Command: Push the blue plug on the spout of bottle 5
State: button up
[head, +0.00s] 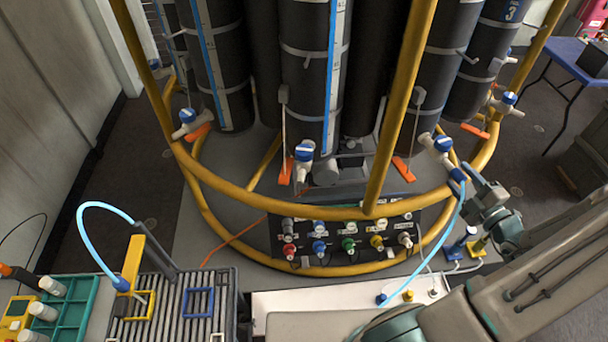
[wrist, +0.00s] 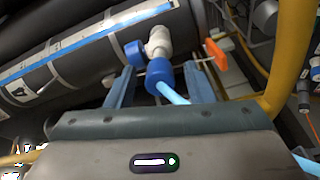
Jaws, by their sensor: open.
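The blue plug (head: 457,174) with a light-blue tube (head: 461,205) sits at the end of the white spout (head: 446,160) on the right-hand black bottle (head: 428,85). In the wrist view the plug (wrist: 160,74) meets the white spout (wrist: 158,42); I cannot tell how deeply it is seated. A blue valve handle (wrist: 135,52) is beside the spout. My gripper (head: 466,183) is open. In the wrist view my gripper (wrist: 160,85) has one finger on each side of the plug, with gaps between. No number 5 is readable on the bottle.
Yellow frame rails (head: 375,212) ring the bottles. A black panel with coloured connectors (head: 347,243) stands inside the front rail. Orange levers (head: 403,168) stick out low. A slatted rack (head: 185,300) holds another blue-plugged tube (head: 105,207) at the lower left.

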aim_at(463, 181)
grip_shut()
jog(key=shift+p+v, duration=1.2)
jog(key=shift+v, duration=1.75)
